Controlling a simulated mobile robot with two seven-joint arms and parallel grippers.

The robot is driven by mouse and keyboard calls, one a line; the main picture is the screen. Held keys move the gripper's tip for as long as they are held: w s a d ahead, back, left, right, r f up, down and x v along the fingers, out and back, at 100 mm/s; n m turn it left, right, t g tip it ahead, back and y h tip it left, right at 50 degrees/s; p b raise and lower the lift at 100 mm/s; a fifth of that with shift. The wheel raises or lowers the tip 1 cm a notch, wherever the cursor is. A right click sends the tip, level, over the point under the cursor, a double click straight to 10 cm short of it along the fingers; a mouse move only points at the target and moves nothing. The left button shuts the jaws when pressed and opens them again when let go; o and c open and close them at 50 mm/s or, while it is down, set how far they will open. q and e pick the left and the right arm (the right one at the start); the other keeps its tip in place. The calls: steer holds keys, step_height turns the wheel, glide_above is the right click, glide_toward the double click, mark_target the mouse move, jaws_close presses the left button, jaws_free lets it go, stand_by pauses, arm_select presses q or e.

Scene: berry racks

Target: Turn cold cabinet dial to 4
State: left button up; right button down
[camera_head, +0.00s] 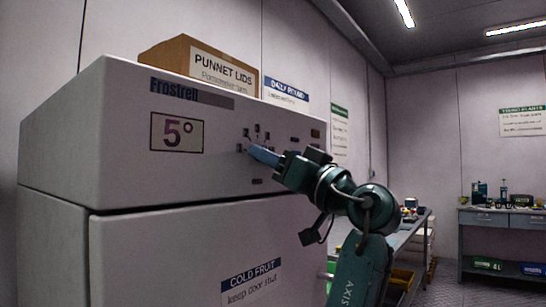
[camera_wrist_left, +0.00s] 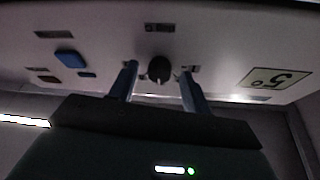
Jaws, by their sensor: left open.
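The white cold cabinet (camera_head: 200,240) carries a control panel with a display (camera_head: 177,133) reading 5°. In the left wrist view, which shows the panel upside down, the dark round dial (camera_wrist_left: 159,69) sits on the panel. My left gripper (camera_head: 258,153) reaches the panel with its blue fingertips close to the panel face. It is open, with one finger on each side of the dial, and a gap shows between each finger and the dial. In the head view the fingers cover the dial. I cannot tell which mark it points to. My right gripper is not in view.
Small dark labels (camera_head: 257,128) surround the dial's spot. A blue button (camera_wrist_left: 70,59) shows on the panel in the left wrist view. A cardboard box of punnet lids (camera_head: 180,52) stands on the cabinet. Benches (camera_head: 483,217) stand at the right and back.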

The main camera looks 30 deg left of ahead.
arm_select(q)
steer(key=shift+a, duration=0.1)
steer(key=shift+c, duration=0.2)
steer(key=c, duration=0.9)
steer(key=shift+c, duration=0.2)
steer(key=shift+m, duration=0.4)
steer(key=shift+s+r+m+t+h+p, duration=0.1)
steer(key=shift+m+t+h+p, duration=0.5)
steer(key=shift+m, duration=1)
steer(key=shift+s+r+m+t+h+p, duration=0.1)
steer(key=shift+m+t+h+p, duration=0.25)
steer(key=shift+m+t+p, duration=0.85)
steer(key=shift+s+r+m+t+h+p, duration=0.15)
steer(key=shift+m+h+p, duration=0.25)
steer(key=shift+m, duration=1.6)
steer(key=shift+w+f, duration=0.1)
steer(key=shift+f, duration=0.05)
steer(key=o, duration=1)
